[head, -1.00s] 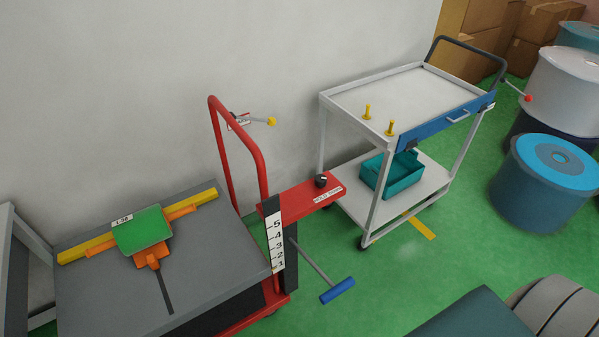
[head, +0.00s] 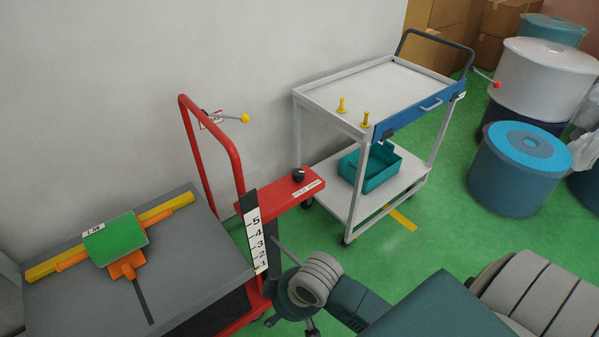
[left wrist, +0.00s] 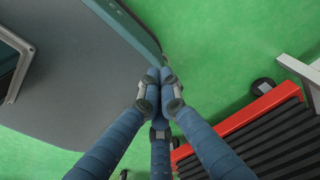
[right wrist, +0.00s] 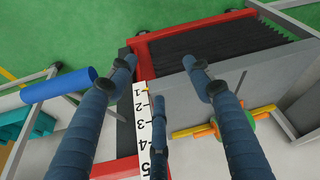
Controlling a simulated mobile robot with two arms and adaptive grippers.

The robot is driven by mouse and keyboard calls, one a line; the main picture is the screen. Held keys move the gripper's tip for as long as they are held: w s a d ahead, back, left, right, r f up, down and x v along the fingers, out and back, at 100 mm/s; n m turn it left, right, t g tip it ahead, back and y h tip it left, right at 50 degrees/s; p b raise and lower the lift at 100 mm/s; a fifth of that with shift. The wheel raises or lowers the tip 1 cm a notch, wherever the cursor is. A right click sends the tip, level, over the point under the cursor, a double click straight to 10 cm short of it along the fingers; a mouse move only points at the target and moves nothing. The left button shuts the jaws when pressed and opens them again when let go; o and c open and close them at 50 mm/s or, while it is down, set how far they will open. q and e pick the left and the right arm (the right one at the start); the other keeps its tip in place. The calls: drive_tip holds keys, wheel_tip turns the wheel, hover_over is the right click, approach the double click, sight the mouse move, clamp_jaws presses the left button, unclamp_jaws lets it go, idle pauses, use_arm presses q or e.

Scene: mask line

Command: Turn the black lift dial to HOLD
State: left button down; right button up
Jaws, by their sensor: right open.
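The black lift dial (head: 299,174) is a small round knob on top of the red arm (head: 280,193) of the lift table. A white label (head: 308,187) lies beside it, too small to read, and the dial's setting cannot be made out. My right gripper (head: 292,322) is low in front of the mast, below the dial and apart from it. The right wrist view shows its fingers (right wrist: 160,66) spread and empty, over the lift's scale and platform. My left gripper (left wrist: 158,78) has its fingertips together, empty, above the floor; it is outside the head view.
The grey platform (head: 190,262) carries a green-topped orange fixture (head: 115,238). A red handle frame (head: 212,130) and numbered scale (head: 255,240) rise beside it. A white cart (head: 350,130) with a teal bin (head: 383,172) stands behind. Blue drums (head: 515,170) are right.

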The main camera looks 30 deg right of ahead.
drive_tip(key=w+d+r+n, duration=0.1)
drive_tip(key=w+d+r, duration=0.2)
drive_tip(key=w, duration=0.6)
drive_tip(key=m+t+h, duration=0.1)
drive_tip(key=m, duration=0.3)
approach(299, 172)
use_arm(q)
drive_tip(key=shift+s+a+r, duration=0.15)
drive_tip(key=shift+s+a, duration=0.2)
drive_tip(key=shift+s, duration=0.25)
use_arm(e)
drive_tip(key=x, duration=0.8)
drive_tip(key=shift+w+f, duration=0.25)
drive_tip(key=shift+f, duration=0.05)
drive_tip(key=shift+c, duration=0.5)
drive_tip(key=shift+r, duration=0.1)
drive_tip(key=c, duration=1)
